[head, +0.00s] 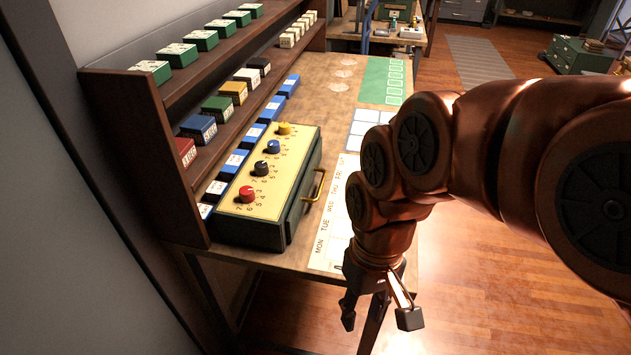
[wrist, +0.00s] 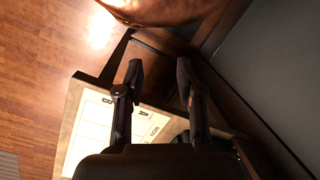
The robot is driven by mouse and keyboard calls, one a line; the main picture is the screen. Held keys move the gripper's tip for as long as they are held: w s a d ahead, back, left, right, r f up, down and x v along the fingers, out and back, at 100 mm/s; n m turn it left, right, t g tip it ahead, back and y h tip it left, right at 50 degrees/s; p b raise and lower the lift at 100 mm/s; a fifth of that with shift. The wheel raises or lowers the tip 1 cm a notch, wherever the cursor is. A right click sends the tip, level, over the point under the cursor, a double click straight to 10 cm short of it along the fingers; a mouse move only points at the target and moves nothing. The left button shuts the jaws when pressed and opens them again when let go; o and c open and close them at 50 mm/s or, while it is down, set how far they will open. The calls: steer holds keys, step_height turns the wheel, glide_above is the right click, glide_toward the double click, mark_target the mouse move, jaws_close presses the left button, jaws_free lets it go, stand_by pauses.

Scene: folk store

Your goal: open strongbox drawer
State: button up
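The strongbox (head: 268,190) is a dark green box with a cream top, standing on the wooden table against the shelf. Its top carries four knobs in a row: yellow, blue, black and red, with numbers around them. A brass drawer handle (head: 316,185) is on its right side, and the drawer looks shut. My gripper (head: 380,318) hangs past the table's front edge, to the right of and nearer than the strongbox, apart from the handle. Its two fingers are spread and empty. The wrist view also shows the open fingers (wrist: 160,80), with the table's corner and white calendar sheet below.
A wooden shelf (head: 170,110) with coloured boxes runs along the left wall. A calendar sheet (head: 335,215) with day names lies beside the strongbox. A green mat (head: 381,80) lies farther back.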

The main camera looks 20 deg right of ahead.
steer(key=w+a+y+b, duration=0.35)
steer(key=w+a, duration=0.25)
steer(key=w, duration=0.3)
steer(key=w+d+t+y+b, duration=0.1)
steer(key=w+y, duration=0.1)
steer(key=w, duration=0.3)
steer(key=w+d+m+t+y+b, duration=0.1)
steer(key=w+y+b, duration=0.1)
steer(key=w, duration=0.3)
steer(key=w+d+t+y+b, duration=0.1)
steer(key=w+y, duration=0.2)
steer(key=w, duration=0.3)
steer(key=shift+d+f, duration=0.15)
steer(key=shift+f, duration=0.25)
steer(key=m+t+y+b, duration=0.2)
steer(key=m+t+b, duration=0.25)
steer(key=t, duration=0.25)
glide_toward(323, 179)
steer(key=shift+w+a+f+m+p, duration=0.25)
steer(key=shift+w+a, duration=0.1)
steer(key=shift+a, duration=0.15)
steer(key=shift+w+a+f+m+p, duration=0.2)
steer(key=shift+w+a, duration=0.15)
steer(key=shift+a, duration=0.1)
steer(key=shift+p+x, duration=0.35)
steer(key=shift+x, duration=3.45)
steer(key=shift+s, duration=0.1)
steer(key=shift+c, duration=0.2)
jaws_close()
